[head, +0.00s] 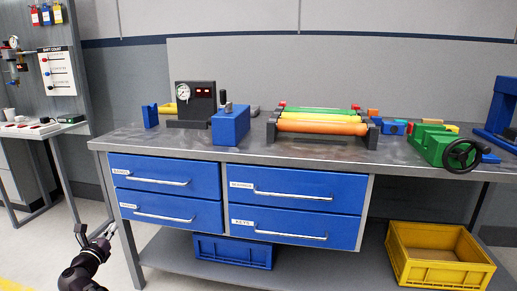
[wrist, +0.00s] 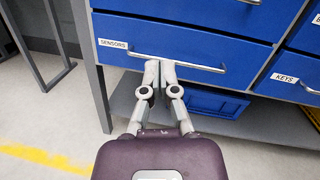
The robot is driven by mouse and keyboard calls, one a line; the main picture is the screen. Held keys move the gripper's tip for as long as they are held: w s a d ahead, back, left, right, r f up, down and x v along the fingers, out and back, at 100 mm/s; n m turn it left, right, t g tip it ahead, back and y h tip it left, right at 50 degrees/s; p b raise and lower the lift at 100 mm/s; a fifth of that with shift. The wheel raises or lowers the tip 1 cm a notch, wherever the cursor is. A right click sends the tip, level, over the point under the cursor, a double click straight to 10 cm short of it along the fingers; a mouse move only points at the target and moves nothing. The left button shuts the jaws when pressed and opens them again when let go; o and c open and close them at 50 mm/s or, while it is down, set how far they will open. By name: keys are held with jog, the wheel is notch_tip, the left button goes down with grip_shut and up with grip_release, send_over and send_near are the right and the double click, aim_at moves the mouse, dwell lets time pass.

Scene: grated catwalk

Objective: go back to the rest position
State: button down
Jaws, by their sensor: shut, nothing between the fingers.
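My gripper (head: 97,238) is at the lower left in the head view, in front of the workbench's left leg. In the wrist view my gripper (wrist: 159,64) is shut, with its fingertips together and nothing between them. The tips overlap the lower edge of the drawer labelled SENSORS (wrist: 205,50) in that picture, close to its handle (wrist: 190,63). I cannot tell whether they touch it. All the blue drawers look closed.
The workbench top (head: 270,152) holds a gauge box (head: 195,103), a blue block (head: 231,125), colored rollers (head: 320,122) and a green vise (head: 440,146). A yellow crate (head: 440,281) and a blue crate (head: 232,262) sit on the lower shelf.

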jog(key=w+d+r+n+g+y+p, duration=0.15)
jog(key=w+d+n+y, duration=0.3)
jog(key=d+n, duration=0.45)
jog(key=w+d+n+g+y+p, duration=0.15)
jog(key=w+d+n+y, duration=0.35)
jog(key=n, duration=0.6)
jog(key=s+d+f+n+g, duration=0.2)
jog(key=d+f+n+g, duration=0.35)
jog(key=d, duration=0.45)
jog(key=s+d+f+n+g+h+p, duration=0.1)
jog(key=s+d+f+n+g+h, duration=0.15)
jog(key=d, duration=0.55)
jog(key=s+d+f+n+g+h, duration=0.1)
jog(key=s+d+f+n, duration=0.15)
jog(key=d, duration=0.45)
jog(key=s+d+f+n+g+h+p, duration=0.1)
jog(key=s+d+f+n+g, duration=0.2)
jog(key=d, duration=0.5)
jog(key=s+d+f+g+h+p, duration=0.2)
jog(key=s+d+g+h, duration=0.2)
jog(key=s+d, duration=1)
notch_tip(320, 180, up, 37)
jog(key=w+d+p, duration=0.1)
jog(key=w+p, duration=0.1)
jog(key=p, duration=3.4)
jog(key=shift+d+r+n+p, duration=0.15)
jog(key=shift+d+n+p, duration=0.1)
jog(key=shift+n+p, duration=0.2)
jog(key=shift+w, duration=0.1)
